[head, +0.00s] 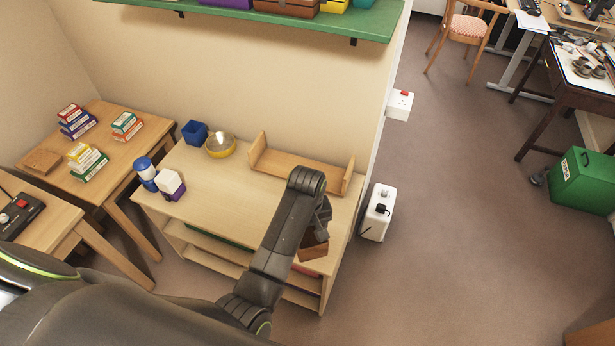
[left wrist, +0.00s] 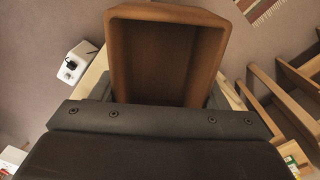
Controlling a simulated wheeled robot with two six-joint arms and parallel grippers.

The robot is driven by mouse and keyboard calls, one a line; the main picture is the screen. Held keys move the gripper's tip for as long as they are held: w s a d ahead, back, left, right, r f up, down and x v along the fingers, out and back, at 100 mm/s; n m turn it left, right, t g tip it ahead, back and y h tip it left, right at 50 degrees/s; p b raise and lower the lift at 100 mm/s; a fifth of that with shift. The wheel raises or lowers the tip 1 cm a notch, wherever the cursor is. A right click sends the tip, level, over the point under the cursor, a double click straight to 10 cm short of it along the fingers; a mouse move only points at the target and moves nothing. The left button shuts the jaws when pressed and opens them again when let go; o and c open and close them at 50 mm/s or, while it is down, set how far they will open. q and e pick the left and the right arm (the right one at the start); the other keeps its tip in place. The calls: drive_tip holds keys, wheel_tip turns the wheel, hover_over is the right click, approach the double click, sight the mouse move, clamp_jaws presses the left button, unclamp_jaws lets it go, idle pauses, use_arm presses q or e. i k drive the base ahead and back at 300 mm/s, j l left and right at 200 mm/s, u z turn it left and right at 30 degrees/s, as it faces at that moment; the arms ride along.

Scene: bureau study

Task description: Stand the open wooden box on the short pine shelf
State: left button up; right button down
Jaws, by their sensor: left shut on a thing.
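The open wooden box (left wrist: 166,55) is reddish brown, with its open side facing the camera in the left wrist view. My left gripper (left wrist: 165,104) is shut on its near end. In the head view the box (head: 314,248) shows partly below my left gripper (head: 319,228), with my arm hiding much of it. It is at the right front edge of the short pine shelf (head: 225,190), a low pale unit with lower boards. Whether the box touches the shelf cannot be told. My right gripper is not in view.
The middle of the top is clear. A white appliance (head: 378,212) stands on the floor to the right.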

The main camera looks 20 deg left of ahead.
sight(328, 177)
drive_tip(key=i+l+u, duration=0.2)
drive_tip(key=l+u, duration=0.2)
drive_tip(key=l, duration=0.65)
drive_tip(key=i+l+u, duration=0.1)
drive_tip(key=l+u, duration=0.35)
drive_tip(key=l, duration=0.6)
drive_tip(key=i+l+u, duration=0.35)
drive_tip(key=i, duration=0.25)
drive_tip(key=i+l+u, duration=0.35)
drive_tip(key=i+l, duration=0.2)
drive_tip(key=i+l+u, duration=0.2)
drive_tip(key=i, duration=0.15)
